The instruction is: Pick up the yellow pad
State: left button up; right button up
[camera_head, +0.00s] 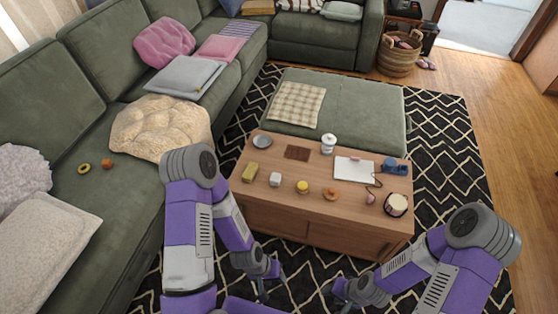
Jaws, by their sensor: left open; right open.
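A small yellow pad (250,172) lies at the near left corner of the wooden coffee table (345,215). My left gripper (272,284) is open and low in front of the table, below and a little right of the pad in the picture. It is apart from the pad and nothing shows in it. My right gripper (342,297) is open near the bottom edge, right of the left one, and looks empty. Its fingertips are small and partly cut off by the frame.
On the table are a white cube (275,180), a yellow-topped jar (302,187), an orange ring (331,194), a white canister (328,144), paper (354,169) and a round drum-like thing (396,205). A green sofa (133,185) runs along the left; a green ottoman (355,110) stands behind.

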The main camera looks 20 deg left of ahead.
aim_at(250, 170)
jog(key=u, duration=1.75)
jog(key=i, duration=1.6)
jog(key=z, duration=2.8)
